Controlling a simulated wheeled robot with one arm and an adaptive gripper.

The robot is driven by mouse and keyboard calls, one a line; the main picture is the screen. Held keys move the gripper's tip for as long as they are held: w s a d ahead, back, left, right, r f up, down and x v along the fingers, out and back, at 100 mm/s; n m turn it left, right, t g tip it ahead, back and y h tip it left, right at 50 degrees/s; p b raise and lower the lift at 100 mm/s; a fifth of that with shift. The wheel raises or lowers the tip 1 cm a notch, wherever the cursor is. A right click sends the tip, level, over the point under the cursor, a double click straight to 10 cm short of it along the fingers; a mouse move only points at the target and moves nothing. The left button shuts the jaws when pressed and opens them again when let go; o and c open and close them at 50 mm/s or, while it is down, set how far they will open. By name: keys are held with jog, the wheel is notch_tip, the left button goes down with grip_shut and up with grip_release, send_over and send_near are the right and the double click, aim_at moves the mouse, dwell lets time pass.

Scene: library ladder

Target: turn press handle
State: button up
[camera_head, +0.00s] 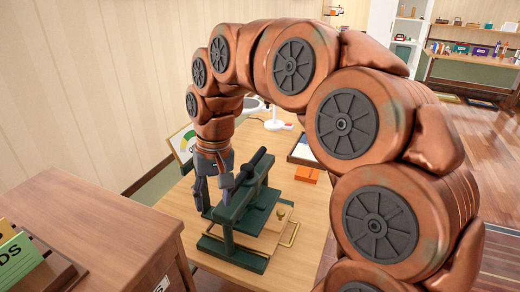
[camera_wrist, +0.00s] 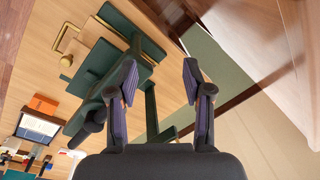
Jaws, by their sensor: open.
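The green press (camera_head: 232,216) stands on the wooden table, with a flat green plate inside its frame. A black handle bar (camera_head: 254,161) slants across its top. In the wrist view the press (camera_wrist: 96,62) lies left of and beyond the fingers, and the dark handle (camera_wrist: 92,122) is at lower left, beside the left finger. My gripper (camera_head: 213,192) points down at the left end of the press, next to the handle. In the wrist view my gripper (camera_wrist: 158,80) is open, its purple pads apart with nothing held. Whether a finger touches the handle I cannot tell.
A brass bar (camera_head: 291,235) sticks out at the press's right side. A wooden cabinet (camera_head: 110,225) stands close at left. The table's front right is clear.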

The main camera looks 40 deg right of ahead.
jog(key=w+d+r+m+t, duration=0.1)
jog(key=w+d+r+m, duration=0.25)
jog(key=w+d, duration=0.7)
jog(key=m+p, duration=0.1)
jog(key=m, duration=0.5)
send_over(260, 152)
jog(key=s+d, duration=0.1)
notch_tip(260, 152, down, 2)
jog(key=shift+t, duration=0.3)
jog(key=shift+w+a+f+p, duration=0.15)
jog(key=shift+f+p, duration=0.3)
jog(key=shift+f, duration=0.8)
jog(key=shift+w+a+f+p, duration=0.15)
jog(key=shift+f+p, duration=0.25)
jog(key=shift+f, duration=0.9)
jog(key=shift+w+a+f+p, duration=0.15)
jog(key=shift+f+p, duration=0.3)
jog(key=shift+f, duration=0.8)
jog(key=shift+c, duration=0.3)
grip_shut()
